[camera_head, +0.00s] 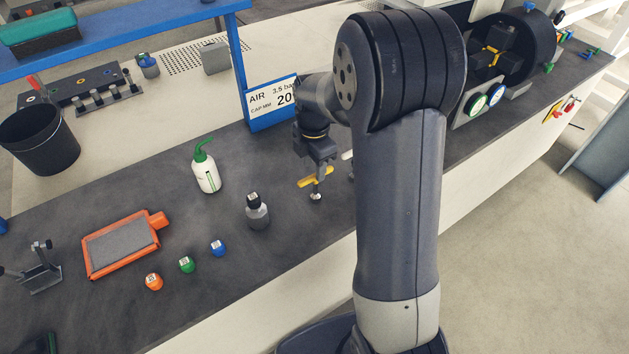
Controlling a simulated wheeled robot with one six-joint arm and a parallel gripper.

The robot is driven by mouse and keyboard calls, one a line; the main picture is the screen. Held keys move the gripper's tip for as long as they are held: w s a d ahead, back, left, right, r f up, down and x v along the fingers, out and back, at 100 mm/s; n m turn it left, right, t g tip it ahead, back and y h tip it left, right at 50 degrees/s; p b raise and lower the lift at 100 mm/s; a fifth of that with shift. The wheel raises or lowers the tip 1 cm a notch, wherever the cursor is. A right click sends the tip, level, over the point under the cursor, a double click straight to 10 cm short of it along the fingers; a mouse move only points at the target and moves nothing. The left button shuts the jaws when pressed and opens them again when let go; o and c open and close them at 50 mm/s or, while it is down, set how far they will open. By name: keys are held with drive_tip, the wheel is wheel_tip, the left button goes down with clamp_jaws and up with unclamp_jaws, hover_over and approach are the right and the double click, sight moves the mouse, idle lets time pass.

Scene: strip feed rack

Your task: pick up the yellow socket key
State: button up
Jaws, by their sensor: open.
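The yellow socket key (306,183) is near the middle of the dark bench top. It has a yellow cross-handle and a short metal shaft with a round end below it. My gripper (321,170) points down directly over the key, with its fingertips at the handle. The fingers overlap the handle in this view. The jaws are open, and I cannot tell whether they touch the key.
A dark-capped bottle (257,212) and a green-topped squeeze bottle (206,172) stand left of the key. A blue post with an AIR sign (272,102) is behind. A pale object (347,155) is partly hidden by my arm. An orange tray (93,268) lies farther left.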

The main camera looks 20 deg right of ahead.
sight(316, 182)
drive_tip(key=shift+s+d+f, duration=0.1)
drive_tip(key=shift+s+f, duration=0.1)
drive_tip(key=shift+f, duration=0.45)
drive_tip(key=f, duration=0.4)
drive_tip(key=shift+s+f+p, duration=0.15)
drive_tip(key=shift+s+p, duration=0.1)
drive_tip(key=shift+p, duration=0.15)
clamp_jaws()
